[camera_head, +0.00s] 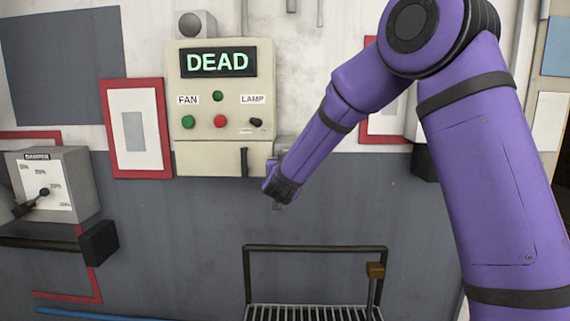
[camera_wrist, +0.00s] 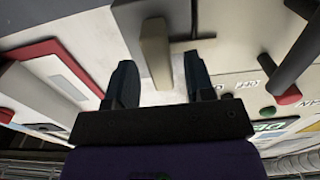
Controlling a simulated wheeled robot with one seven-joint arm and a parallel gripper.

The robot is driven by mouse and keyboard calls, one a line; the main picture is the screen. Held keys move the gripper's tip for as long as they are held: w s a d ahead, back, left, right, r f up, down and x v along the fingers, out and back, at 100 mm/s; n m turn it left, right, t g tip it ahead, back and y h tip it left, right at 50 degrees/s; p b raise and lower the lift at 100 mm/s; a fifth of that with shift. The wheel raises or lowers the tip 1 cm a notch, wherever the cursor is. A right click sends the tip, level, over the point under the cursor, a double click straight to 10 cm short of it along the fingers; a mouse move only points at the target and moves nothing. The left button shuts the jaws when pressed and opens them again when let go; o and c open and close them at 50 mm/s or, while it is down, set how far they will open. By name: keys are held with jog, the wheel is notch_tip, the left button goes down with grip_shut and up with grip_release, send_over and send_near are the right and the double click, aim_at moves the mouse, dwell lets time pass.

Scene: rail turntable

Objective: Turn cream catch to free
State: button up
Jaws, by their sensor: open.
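My gripper (camera_wrist: 161,82) is open, with one dark finger on each side of the bar. I see a gap on both sides, wider on the right, and no clear contact. In the head view my wrist (camera_head: 284,187) is at the lower right corner of the cream control panel (camera_head: 199,157). There the fingers and the catch are hidden or too small to make out.
The panel has a screen reading DEAD (camera_head: 218,62), FAN buttons (camera_head: 188,121) and a LAMP switch (camera_head: 256,122). A grey lever box (camera_head: 70,180) is at the left. A dark-framed grate (camera_head: 312,248) stands below my wrist. Red-framed boards (camera_head: 134,128) hang on the wall.

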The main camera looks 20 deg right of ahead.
jog(key=shift+w+d, duration=0.15)
jog(key=shift+w, duration=0.35)
grip_shut()
